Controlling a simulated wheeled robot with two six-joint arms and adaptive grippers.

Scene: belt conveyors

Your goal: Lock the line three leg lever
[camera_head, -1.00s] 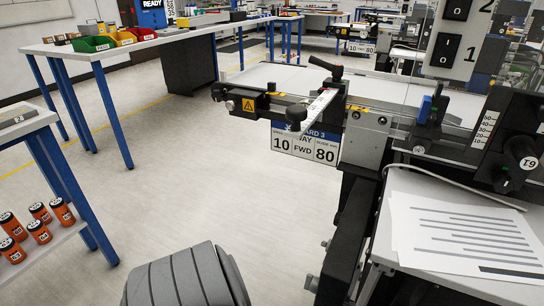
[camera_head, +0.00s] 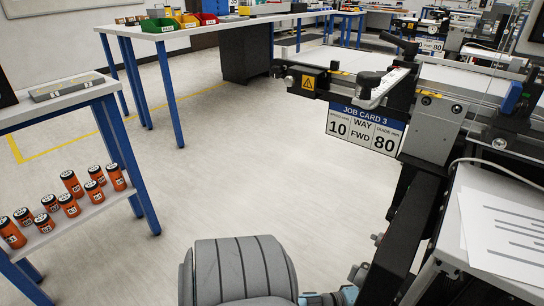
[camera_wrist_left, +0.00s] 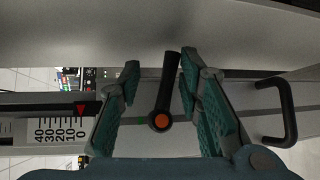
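In the left wrist view a black lever (camera_wrist_left: 168,85) with an orange pivot cap stands nearly upright in the picture, leaning slightly right. My left gripper (camera_wrist_left: 160,63) is open, its two teal-padded fingers on either side of the lever. The right finger is very near the lever; I cannot tell whether they touch. The left finger stands apart from it. A scale (camera_wrist_left: 52,128) with a red pointer near 0 is left of the lever. In the head view the conveyor with the job card 3 sign (camera_head: 366,128) stands at right, its dark leg (camera_head: 405,238) below. Neither gripper shows there.
A black looped handle (camera_wrist_left: 285,110) is right of the fingers in the wrist view. In the head view, a blue-legged bench (camera_head: 75,100) with several orange cylinders stands left. A paper sheet (camera_head: 505,235) lies at right. Open floor (camera_head: 240,150) lies between.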

